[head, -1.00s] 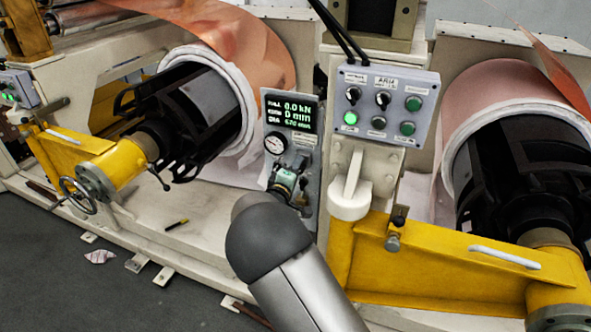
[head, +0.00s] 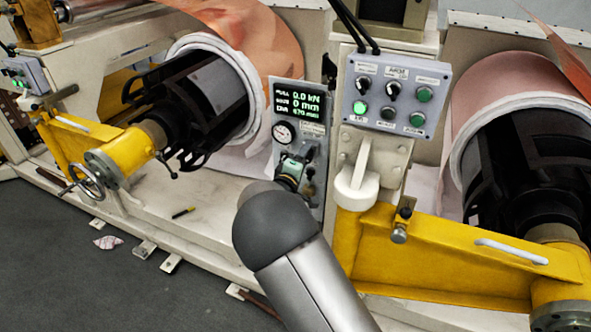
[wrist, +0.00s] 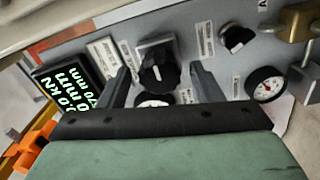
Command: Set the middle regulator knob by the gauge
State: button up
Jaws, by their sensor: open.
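In the wrist view a black regulator knob (wrist: 158,73) with a white pointer line sits on the grey panel. My gripper (wrist: 160,68) is open, with one finger on each side of this knob; I cannot tell whether either finger touches it. A dial gauge (wrist: 153,101) just below the knob is mostly hidden by the gripper body. A second black knob (wrist: 236,39) and another gauge (wrist: 265,84) are to the right. In the head view the panel's white gauge (head: 283,132) shows, but the knob is hidden behind my arm and hand. Needle readings are too small to tell.
A button box (head: 391,92) is at the right, above a yellow arm (head: 450,262). A brass-coloured fitting (wrist: 297,20) stands close at the wrist view's upper right.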

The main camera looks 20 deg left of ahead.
jog(key=s+b, duration=0.4)
jog(key=s, duration=1.3)
jog(key=shift+a, duration=0.25)
jog(key=shift+s, duration=0.1)
